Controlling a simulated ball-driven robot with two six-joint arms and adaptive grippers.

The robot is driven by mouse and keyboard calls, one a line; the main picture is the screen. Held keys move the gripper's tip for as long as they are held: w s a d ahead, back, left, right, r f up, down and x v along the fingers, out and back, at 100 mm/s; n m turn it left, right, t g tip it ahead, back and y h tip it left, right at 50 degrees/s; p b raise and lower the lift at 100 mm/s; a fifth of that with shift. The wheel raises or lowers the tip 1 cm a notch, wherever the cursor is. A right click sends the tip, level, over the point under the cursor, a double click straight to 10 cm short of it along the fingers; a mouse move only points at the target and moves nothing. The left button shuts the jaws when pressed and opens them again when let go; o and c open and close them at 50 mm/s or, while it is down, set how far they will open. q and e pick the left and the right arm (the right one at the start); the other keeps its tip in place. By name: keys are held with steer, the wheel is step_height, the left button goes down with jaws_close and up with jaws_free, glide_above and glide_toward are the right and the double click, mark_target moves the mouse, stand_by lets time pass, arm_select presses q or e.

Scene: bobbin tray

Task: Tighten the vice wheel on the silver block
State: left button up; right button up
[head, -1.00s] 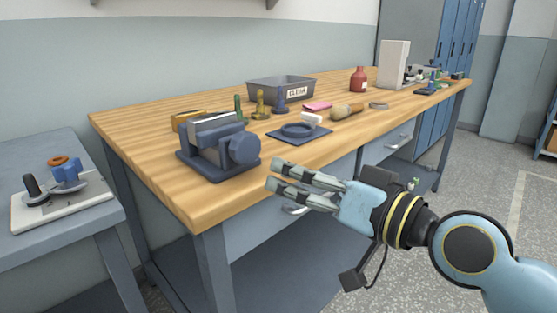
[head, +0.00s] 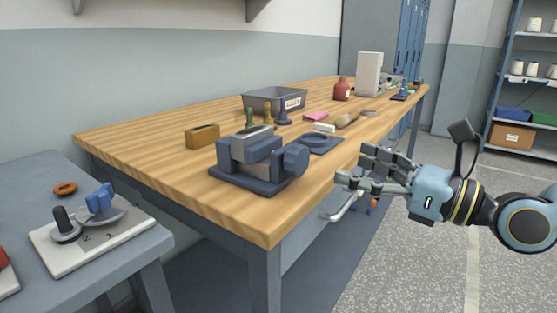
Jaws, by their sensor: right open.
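The blue vice (head: 236,178) stands on the wooden bench near its front left corner. The silver block (head: 252,144) sits between its jaws, its top showing above them. The vice wheel (head: 296,159), a dark blue knob, is on the vice's right side. My right gripper (head: 355,168) is open and empty, to the right of the wheel and apart from it, in front of the bench edge. My left gripper is not in view.
A side table (head: 25,187) at left holds a white board with a blue handle (head: 100,198). The bench's front left is clear.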

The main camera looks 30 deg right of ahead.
mark_target(303, 161)
steer(key=shift+g, duration=0.3)
steer(key=b+x, duration=0.1)
steer(key=x, duration=0.1)
steer(key=b+x, duration=0.1)
steer(key=x, duration=0.2)
steer(key=f+b+x, duration=0.1)
steer(key=x, duration=0.1)
steer(key=shift+w+a+b, duration=0.15)
steer(key=shift+a+b, duration=0.25)
steer(key=shift+w+a, duration=0.2)
steer(key=shift+w, duration=0.5)
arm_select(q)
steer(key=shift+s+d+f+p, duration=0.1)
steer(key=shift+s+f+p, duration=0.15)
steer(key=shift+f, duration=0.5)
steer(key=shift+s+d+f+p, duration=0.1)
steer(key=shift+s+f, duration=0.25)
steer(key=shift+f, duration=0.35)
arm_select(e)
steer(key=shift+w+a+f+n, duration=0.1)
steer(key=shift+w+a+n, duration=0.2)
steer(key=shift+w, duration=0.15)
steer(key=c, duration=1.2)
